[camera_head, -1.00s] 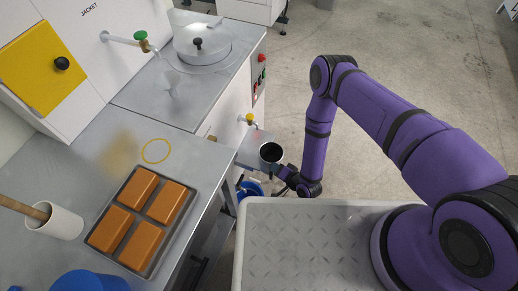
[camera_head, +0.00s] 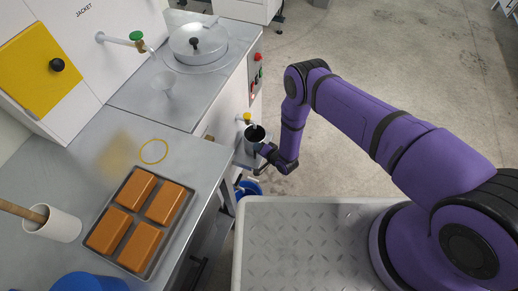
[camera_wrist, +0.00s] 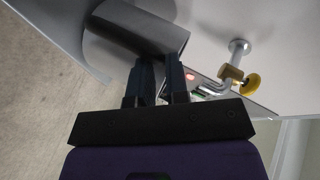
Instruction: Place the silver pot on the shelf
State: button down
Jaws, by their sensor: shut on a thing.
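The silver pot (camera_head: 251,146) is a small grey cylinder with a dark open top. It stands upright at the small grey shelf (camera_head: 240,161) below the yellow-handled tap (camera_head: 247,117). In the wrist view the pot (camera_wrist: 130,32) is at the top, at the ends of my fingers. My gripper (camera_head: 262,150) is shut on the pot's side, seen more closely in the wrist view (camera_wrist: 160,75). I cannot tell whether the pot's base touches the shelf.
A counter (camera_head: 70,155) at left bears a tray of orange-brown blocks (camera_head: 118,258), a white cup (camera_head: 62,228) and a yellow ring (camera_head: 153,151). A lidded vessel (camera_head: 198,45) is at the back. A blue bucket (camera_head: 250,187) is below the shelf. Open floor lies right.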

jog(key=shift+f, duration=0.35)
jog(key=c, duration=1.1)
grip_release()
jog(key=shift+f, duration=0.1)
jog(key=v, duration=1.2)
jog(key=shift+w+r, duration=0.1)
jog(key=shift+r, duration=0.1)
